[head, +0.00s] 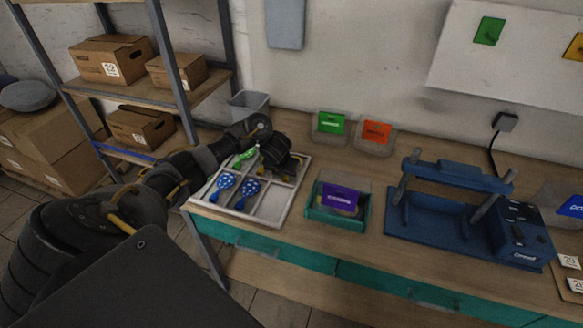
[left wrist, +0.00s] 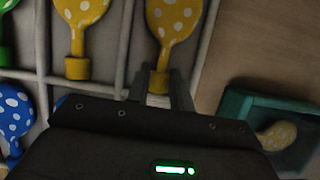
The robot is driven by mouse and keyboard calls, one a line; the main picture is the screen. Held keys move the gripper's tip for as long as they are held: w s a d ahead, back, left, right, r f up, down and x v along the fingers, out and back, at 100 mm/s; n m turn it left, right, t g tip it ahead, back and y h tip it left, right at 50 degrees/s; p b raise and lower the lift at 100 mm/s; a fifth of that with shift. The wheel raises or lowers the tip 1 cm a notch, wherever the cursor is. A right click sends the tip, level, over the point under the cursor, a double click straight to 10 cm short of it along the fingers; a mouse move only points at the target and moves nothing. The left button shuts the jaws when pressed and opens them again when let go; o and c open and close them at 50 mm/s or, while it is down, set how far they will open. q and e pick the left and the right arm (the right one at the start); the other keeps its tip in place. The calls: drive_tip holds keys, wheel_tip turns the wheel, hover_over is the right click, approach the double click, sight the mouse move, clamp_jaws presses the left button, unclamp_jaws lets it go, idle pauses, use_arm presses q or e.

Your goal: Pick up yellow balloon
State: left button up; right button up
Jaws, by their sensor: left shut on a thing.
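A yellow balloon with white dots (left wrist: 174,22) is in the left wrist view at top centre, its neck between the fingers of my left gripper (left wrist: 161,84). The gripper is shut on it. In the head view my left gripper (head: 272,166) is over the far part of the white divided tray (head: 277,216) and hides most of what is under it. A second yellow balloon (left wrist: 82,15) lies in the neighbouring compartment on the left. My right gripper is not in view.
Two blue dotted balloons (head: 226,182) and a green balloon (head: 243,157) lie in the tray. A teal box (head: 314,211) with a purple label holds a yellow dotted balloon (left wrist: 277,136). A blue press (head: 432,217) stands to the right. Clear bins with green (head: 331,123) and orange labels (head: 376,132) stand behind.

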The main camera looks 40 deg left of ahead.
use_arm(q)
drive_tip(key=shift+r, duration=0.5)
wheel_tip(320, 180, up, 3)
drive_tip(key=shift+s+d+r, duration=0.1)
drive_tip(key=shift+r, duration=0.05)
drive_tip(key=s+d+r+p, duration=0.7)
drive_tip(key=s+r+p, duration=0.1)
drive_tip(key=s, duration=0.3)
drive_tip(key=shift+s+d+r, duration=0.25)
drive_tip(key=shift+s+r, duration=0.05)
drive_tip(key=shift+r, duration=0.05)
